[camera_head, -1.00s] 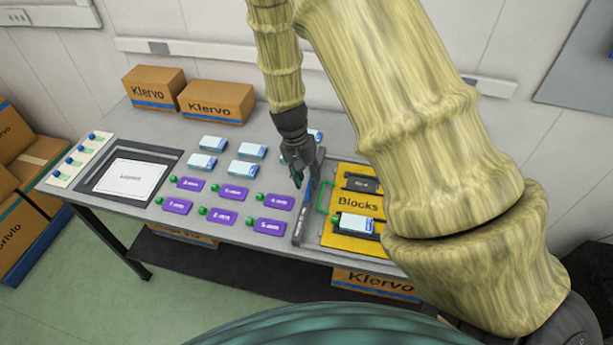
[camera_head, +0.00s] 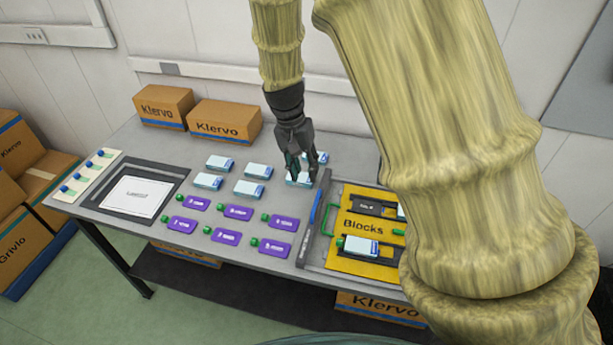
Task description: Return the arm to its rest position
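My gripper (camera_head: 306,171) points down over the right back part of the table. Its dark fingers look spread apart, with nothing clearly held between them. A white and blue ink bottle (camera_head: 298,181) lies just below or behind the fingertips, partly covered; I cannot tell the exact gap. Another bottle (camera_head: 320,157) lies behind the gripper. My arm comes down from the top and its large links cover the right of the view.
Cardboard boxes (camera_head: 225,120) stand along the back edge.

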